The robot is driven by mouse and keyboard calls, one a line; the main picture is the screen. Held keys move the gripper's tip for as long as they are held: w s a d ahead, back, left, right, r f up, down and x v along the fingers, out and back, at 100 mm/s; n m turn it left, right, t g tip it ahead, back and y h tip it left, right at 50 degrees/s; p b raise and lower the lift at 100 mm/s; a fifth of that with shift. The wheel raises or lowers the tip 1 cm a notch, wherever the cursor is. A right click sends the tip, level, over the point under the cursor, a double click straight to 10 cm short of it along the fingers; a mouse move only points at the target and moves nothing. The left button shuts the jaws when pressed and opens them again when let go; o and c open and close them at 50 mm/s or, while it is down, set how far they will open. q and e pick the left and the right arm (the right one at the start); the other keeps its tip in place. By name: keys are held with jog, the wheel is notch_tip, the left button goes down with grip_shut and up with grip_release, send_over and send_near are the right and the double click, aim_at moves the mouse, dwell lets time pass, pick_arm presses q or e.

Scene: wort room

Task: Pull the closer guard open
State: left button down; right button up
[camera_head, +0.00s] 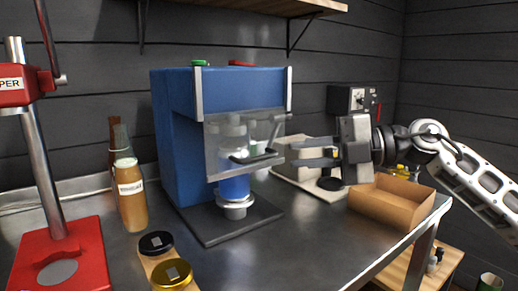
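The closer (178,135) is a blue machine on the steel worktop, with a clear guard (215,160) hanging across its front. A dark bar handle (254,158) sits low on the guard. My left gripper is not in view.
An open cardboard box (392,205) stands on the worktop below my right arm. A dark control box (352,98) is behind the gripper. Bottles (130,200), a black lid (156,243), a gold lid (172,275) and a red stand (62,255) are at the left.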

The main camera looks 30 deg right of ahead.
aim_at(264, 158)
jog(key=p+x, duration=0.2)
jog(key=x, duration=0.5)
jog(key=shift+w+a+p, duration=0.2)
jog(key=shift+a+p, duration=0.05)
jog(key=shift+p, duration=0.1)
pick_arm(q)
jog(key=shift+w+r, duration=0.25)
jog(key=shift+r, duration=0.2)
pick_arm(e)
jog(key=shift+w+a+f, duration=0.15)
jog(key=shift+w+a, duration=0.05)
jog(key=shift+a, duration=0.05)
